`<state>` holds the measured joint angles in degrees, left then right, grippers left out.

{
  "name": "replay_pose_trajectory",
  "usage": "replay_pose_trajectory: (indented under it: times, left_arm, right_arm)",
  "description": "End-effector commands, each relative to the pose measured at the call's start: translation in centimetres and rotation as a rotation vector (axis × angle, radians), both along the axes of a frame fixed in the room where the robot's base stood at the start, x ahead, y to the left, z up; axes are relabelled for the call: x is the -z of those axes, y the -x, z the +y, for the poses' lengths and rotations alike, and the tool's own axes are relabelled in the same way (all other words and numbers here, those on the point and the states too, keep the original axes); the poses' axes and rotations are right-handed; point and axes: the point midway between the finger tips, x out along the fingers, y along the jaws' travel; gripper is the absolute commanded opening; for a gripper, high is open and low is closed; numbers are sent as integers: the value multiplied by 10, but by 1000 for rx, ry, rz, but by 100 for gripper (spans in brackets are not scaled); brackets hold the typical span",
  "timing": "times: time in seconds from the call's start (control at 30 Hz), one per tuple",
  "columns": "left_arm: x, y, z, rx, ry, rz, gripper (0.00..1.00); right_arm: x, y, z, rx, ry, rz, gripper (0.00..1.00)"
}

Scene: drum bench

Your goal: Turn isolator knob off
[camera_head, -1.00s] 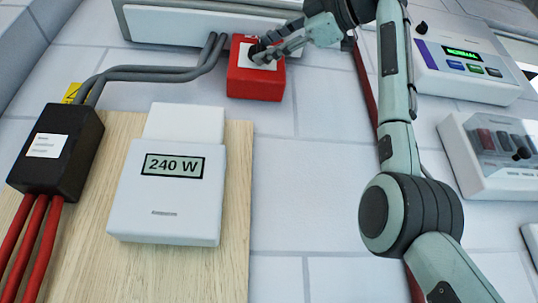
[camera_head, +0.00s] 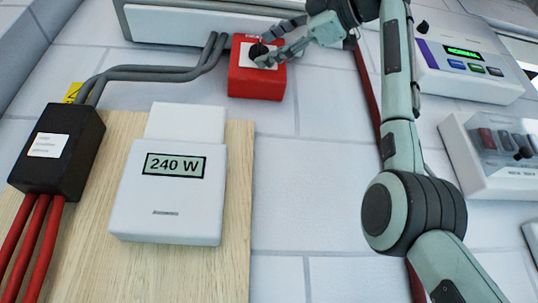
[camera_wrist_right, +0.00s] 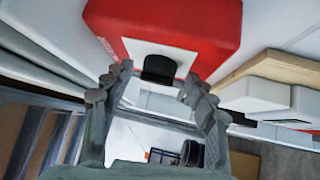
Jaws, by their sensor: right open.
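The isolator is a red box (camera_head: 256,83) with a white plate on the wall at the top middle of the head view. Its black knob (camera_head: 258,51) sits on the plate. In the right wrist view the red box (camera_wrist_right: 200,22) fills the top and the black knob (camera_wrist_right: 158,69) shows between and just beyond the fingertips. My right gripper (camera_head: 266,45) is open at the knob, one finger on each side. It also shows in the wrist view (camera_wrist_right: 155,82). I cannot tell whether the fingers touch the knob. My left gripper is not in view.
A white meter (camera_head: 168,200) reading 240 W is on a wooden board (camera_head: 236,220). A black box (camera_head: 57,150) with red cables stands left. A panel with a green display (camera_head: 468,65) and a breaker box (camera_head: 495,155) are at right. Grey conduits run to the red box.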

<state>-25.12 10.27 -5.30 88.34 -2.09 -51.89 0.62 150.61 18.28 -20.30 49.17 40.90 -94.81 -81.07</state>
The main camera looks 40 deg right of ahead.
Motion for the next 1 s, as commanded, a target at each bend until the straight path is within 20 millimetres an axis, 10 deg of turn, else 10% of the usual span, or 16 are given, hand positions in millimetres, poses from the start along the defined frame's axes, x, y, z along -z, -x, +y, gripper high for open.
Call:
replay_pose_trajectory:
  times: [0.5,1.0]
  left_arm:
    - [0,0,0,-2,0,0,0]
    - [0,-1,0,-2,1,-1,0]
  right_arm:
    - [16,94,-23,0,0,-2,57]
    - [20,110,-27,0,1,1,57]
